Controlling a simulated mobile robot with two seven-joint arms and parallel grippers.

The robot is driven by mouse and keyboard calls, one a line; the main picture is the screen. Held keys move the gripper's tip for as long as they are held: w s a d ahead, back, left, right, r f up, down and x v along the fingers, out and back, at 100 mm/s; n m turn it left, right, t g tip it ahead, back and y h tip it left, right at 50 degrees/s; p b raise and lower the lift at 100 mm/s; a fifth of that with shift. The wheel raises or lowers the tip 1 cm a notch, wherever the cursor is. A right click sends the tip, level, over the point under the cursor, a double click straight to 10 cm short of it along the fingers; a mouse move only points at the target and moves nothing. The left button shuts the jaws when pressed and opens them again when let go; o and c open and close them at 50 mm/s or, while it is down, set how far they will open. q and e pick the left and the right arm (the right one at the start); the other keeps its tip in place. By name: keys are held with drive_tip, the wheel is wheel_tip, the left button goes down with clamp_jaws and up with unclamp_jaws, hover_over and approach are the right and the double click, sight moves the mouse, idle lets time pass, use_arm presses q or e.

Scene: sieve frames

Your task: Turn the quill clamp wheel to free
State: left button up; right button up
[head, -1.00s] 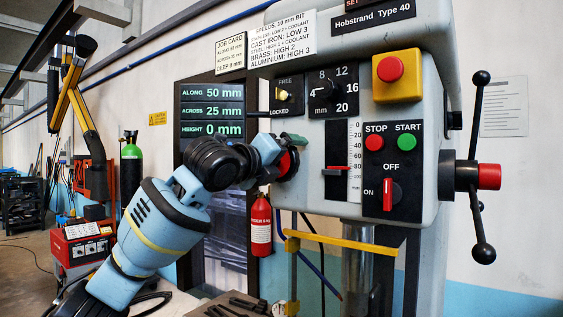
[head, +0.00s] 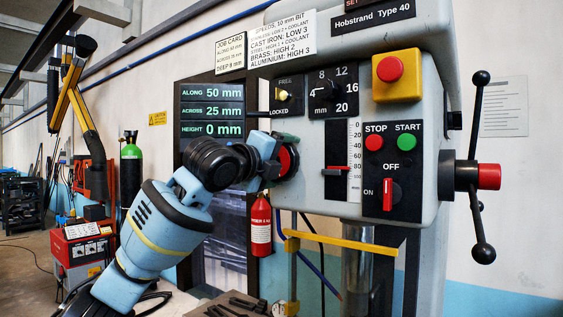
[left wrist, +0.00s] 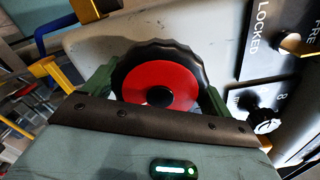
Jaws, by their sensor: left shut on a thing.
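The quill clamp wheel (head: 290,160), with a black scalloped rim and a red face, is on the left side of the drill head. It fills the middle of the left wrist view (left wrist: 160,82). My left gripper (left wrist: 157,88) is shut on the wheel, one green finger on each side of its rim. In the head view the left gripper (head: 272,160) reaches the wheel from the left and partly hides it. Above it is a FREE/LOCKED plate (head: 285,96) with a small yellowish indicator; its exact setting is too small to tell. My right gripper is not in view.
The depth scale (head: 354,160), the STOP/START panel (head: 392,170) and a yellow box with a red button (head: 396,72) are to the right. A readout panel (head: 212,112) stands behind my left arm. A yellow bar (head: 340,243) crosses below.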

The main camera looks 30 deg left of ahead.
use_arm(q)
drive_tip(key=n, duration=0.4)
drive_tip(key=shift+n, duration=0.4)
drive_tip(key=n, duration=0.3)
drive_tip(key=shift+n, duration=0.3)
drive_tip(key=n, duration=1.2)
drive_tip(key=shift+n, duration=0.3)
drive_tip(key=n, duration=0.3)
drive_tip(key=shift+n, duration=0.4)
drive_tip(key=n, duration=0.4)
drive_tip(key=shift+n, duration=1.7)
